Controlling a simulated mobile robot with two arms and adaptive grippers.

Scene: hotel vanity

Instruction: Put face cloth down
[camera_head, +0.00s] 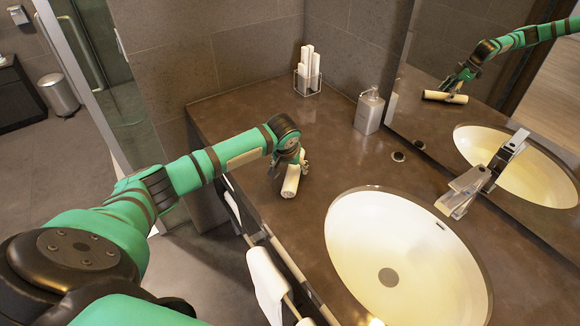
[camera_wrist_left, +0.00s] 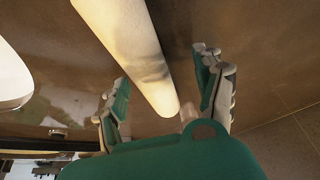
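The face cloth (camera_head: 291,181) is a white roll lying on the brown vanity counter (camera_head: 245,112), left of the sink. My left gripper (camera_head: 303,165) is low over the counter at the far end of the roll. In the left wrist view the cloth (camera_wrist_left: 125,40) runs between the two spread fingers of my left gripper (camera_wrist_left: 163,98). A gap shows between the cloth and each finger, so the gripper looks open. The cloth's underside is hidden. My right gripper is in neither view.
A white oval sink (camera_head: 350,235) with a faucet (camera_head: 480,185) is to the right. A soap dispenser (camera_head: 369,112) and a holder with white rolls (camera_head: 308,75) stand at the back. A mirror (camera_head: 440,55) borders the counter. A white towel (camera_head: 266,280) hangs at the front.

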